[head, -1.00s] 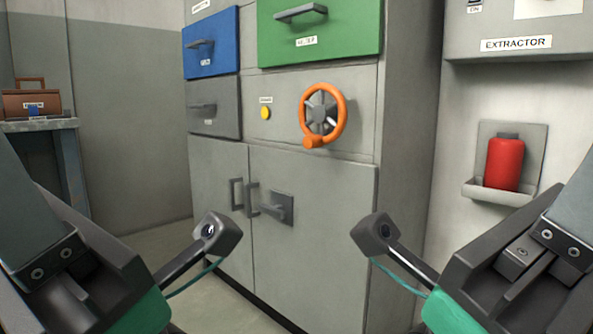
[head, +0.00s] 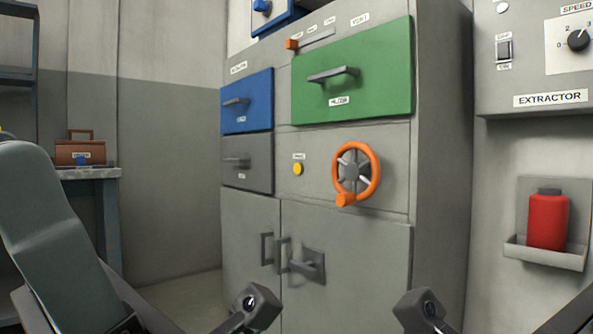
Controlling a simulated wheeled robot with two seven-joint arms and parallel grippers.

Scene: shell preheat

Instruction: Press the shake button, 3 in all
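A small round yellow button (head: 298,169) sits on the grey cabinet front, under a small white label too blurred to read surely. It is left of the orange handwheel (head: 371,174) and below the green drawer (head: 375,75). Nothing touches the button. The dark tip of my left gripper (head: 256,309) shows at the bottom, below and left of the button, well apart from it. The dark tip of my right gripper (head: 424,311) shows at the bottom right. The rest of both grippers is cut off by the frame, so their opening cannot be judged.
The cabinet also has a blue drawer (head: 247,107), a dark grey drawer (head: 247,176) and lower doors with handles (head: 308,265). An extractor box (head: 543,55) and a red cylinder (head: 548,222) in a holder are at right. A brown case (head: 80,152) stands on a side table.

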